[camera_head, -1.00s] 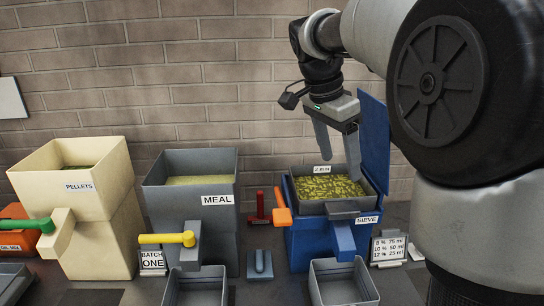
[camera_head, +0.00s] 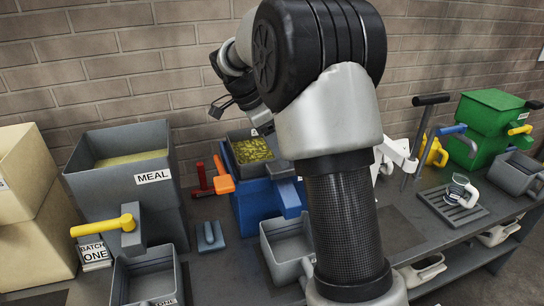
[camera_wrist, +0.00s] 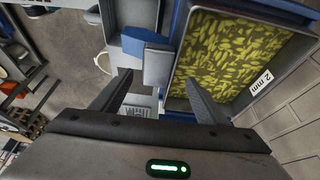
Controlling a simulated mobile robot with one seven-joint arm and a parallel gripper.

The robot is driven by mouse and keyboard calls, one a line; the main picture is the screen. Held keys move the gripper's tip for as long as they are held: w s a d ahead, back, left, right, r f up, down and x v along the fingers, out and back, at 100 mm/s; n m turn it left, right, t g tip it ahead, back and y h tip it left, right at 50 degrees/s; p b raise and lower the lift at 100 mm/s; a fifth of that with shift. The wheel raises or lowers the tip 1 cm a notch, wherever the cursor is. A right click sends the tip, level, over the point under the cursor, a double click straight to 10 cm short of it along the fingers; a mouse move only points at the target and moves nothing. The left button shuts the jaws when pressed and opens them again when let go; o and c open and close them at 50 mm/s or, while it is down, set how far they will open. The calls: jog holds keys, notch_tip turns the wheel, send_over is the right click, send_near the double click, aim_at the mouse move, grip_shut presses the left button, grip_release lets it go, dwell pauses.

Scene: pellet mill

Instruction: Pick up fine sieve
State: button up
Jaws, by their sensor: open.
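A dark grey sieve tray (camera_head: 252,167) full of yellow-green pellets sits in the top of a blue box (camera_head: 249,205). In the wrist view the tray (camera_wrist: 287,60) bears a "2 mm" label. I see no wording that says "fine". My gripper (camera_wrist: 158,78) is open and empty beside the tray, with a grey block (camera_wrist: 157,66) on the blue box's side beyond the fingers. The right finger overlaps the tray's near edge in the picture; I cannot tell whether they touch. In the head view my arm hides most of the gripper and the tray's right side.
A grey MEAL hopper (camera_head: 125,185) with a yellow handle stands left of the blue box. An orange lever (camera_head: 222,176) sticks up at the box's left. A grey bin (camera_head: 285,250) stands in front.

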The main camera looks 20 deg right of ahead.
jog(key=x, duration=0.5)
jog(key=shift+s+d+f, duration=0.15)
jog(key=shift+s+f, duration=0.05)
jog(key=shift+f, duration=0.1)
jog(key=shift+r, duration=0.1)
jog(key=c, duration=1.6)
jog(key=shift+c, duration=0.2)
